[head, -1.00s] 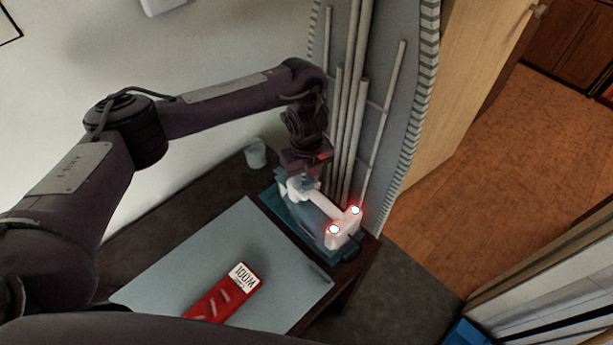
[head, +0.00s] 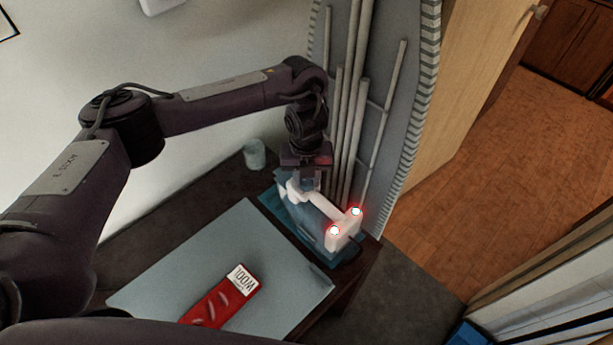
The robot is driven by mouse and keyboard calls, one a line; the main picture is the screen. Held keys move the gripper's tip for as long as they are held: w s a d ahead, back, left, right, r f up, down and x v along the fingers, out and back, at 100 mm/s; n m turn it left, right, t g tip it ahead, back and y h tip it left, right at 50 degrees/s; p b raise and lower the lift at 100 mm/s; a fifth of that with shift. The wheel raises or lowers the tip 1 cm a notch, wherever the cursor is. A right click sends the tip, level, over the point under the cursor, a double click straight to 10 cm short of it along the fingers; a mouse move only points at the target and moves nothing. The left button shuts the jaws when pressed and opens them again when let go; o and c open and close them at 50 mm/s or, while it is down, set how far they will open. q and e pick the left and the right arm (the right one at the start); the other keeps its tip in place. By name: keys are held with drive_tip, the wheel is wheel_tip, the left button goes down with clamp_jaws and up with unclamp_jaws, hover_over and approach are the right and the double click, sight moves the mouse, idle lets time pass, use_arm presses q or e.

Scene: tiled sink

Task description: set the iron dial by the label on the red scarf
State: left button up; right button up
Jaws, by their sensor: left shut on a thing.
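The iron (head: 316,207), white and blue-grey, stands on a teal rest (head: 270,200) at the back right corner of the dark table. Two lamps glow red-white on its near end. My left gripper (head: 303,186) points down onto the far end of the iron and is shut on its dial. The fingers hide the dial, so its setting cannot be read. The red scarf (head: 208,309) lies flat at the front of the table. Its white label (head: 243,279) appears upside down and reads WOOL. My right gripper is not in view.
A grey-blue board or mat (head: 180,270) covers most of the table, under the scarf. A pale cup (head: 254,153) stands at the back, by the wall. Pale upright poles (head: 345,120) rise close behind the iron. Open wooden floor lies to the right.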

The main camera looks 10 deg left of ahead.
sight(307, 181)
use_arm(q)
drive_tip(key=o, duration=1)
drive_tip(key=shift+r+p, duration=0.5)
drive_tip(key=shift+r, duration=3.4)
